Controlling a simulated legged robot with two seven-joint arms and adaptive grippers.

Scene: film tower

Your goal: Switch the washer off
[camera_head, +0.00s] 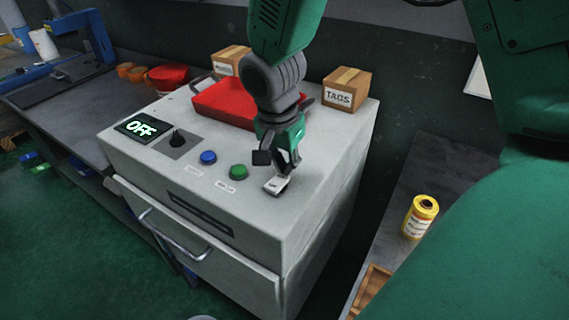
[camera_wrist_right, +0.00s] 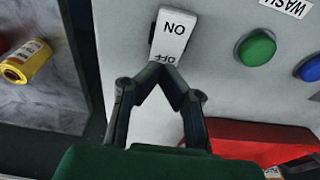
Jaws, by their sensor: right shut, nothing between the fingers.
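The washer (camera_head: 240,212) is a pale grey box with a sloping-looking control top. Its small display (camera_head: 141,128) reads OFF in green. A white rocker switch (camera_head: 275,186) sits at the right end of its controls; the right wrist view shows the switch (camera_wrist_right: 173,32) with ON and OFF marks. My right gripper (camera_head: 286,170) points down at the switch, shut and empty. In the right wrist view its closed fingertips (camera_wrist_right: 156,70) overlap the OFF end; I cannot tell if they touch. My left gripper is not in view.
A black knob (camera_head: 178,138), blue button (camera_head: 208,157) and green button (camera_head: 238,172) line the washer top.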

